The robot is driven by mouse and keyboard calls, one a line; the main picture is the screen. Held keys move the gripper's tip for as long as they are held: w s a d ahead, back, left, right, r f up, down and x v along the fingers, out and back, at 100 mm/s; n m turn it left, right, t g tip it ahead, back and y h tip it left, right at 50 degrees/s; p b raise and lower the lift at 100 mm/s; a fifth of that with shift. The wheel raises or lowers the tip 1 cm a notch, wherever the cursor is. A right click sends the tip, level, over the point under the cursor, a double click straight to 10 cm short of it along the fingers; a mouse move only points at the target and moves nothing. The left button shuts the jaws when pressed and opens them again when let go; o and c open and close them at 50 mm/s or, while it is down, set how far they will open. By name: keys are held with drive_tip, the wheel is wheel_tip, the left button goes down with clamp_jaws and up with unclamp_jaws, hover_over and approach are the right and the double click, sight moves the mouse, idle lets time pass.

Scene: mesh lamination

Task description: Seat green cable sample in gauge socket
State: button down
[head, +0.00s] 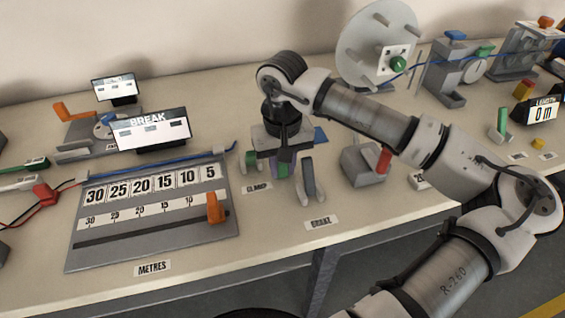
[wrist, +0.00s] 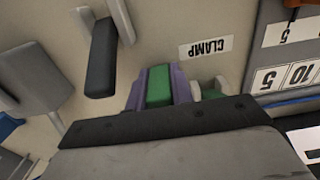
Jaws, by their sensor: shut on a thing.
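My gripper (head: 283,168) is low over the bench between the CLAMP and BRAKE labels. In the wrist view its purple jaws are shut on a green block (wrist: 158,87). Whether that block is the cable sample or a clamp handle I cannot tell. A second green part (wrist: 211,90) with a pale disc sits beside the jaws, apart from the held block; it also shows in the head view (head: 250,158). A green plug-like piece (head: 28,165) lies at the far left, and a green upright piece (head: 502,120) stands at the right. I cannot identify the gauge socket with certainty.
The METRES board (head: 150,245) with an orange slider (head: 215,208) lies left of my gripper. A blue cable (head: 190,158) runs along its back edge. The BREAK display (head: 150,130) stands behind. A red-handled grey device (head: 365,165) is to the right, beyond the grey brake lever (wrist: 101,55).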

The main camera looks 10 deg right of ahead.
drive_tip(key=shift+f, duration=0.1)
drive_tip(key=shift+f+b, duration=0.1)
drive_tip(key=shift+b, duration=0.25)
drive_tip(key=c, duration=1.2)
unclamp_jaws()
drive_tip(key=shift+c, duration=0.2)
drive_tip(key=shift+r, duration=0.2)
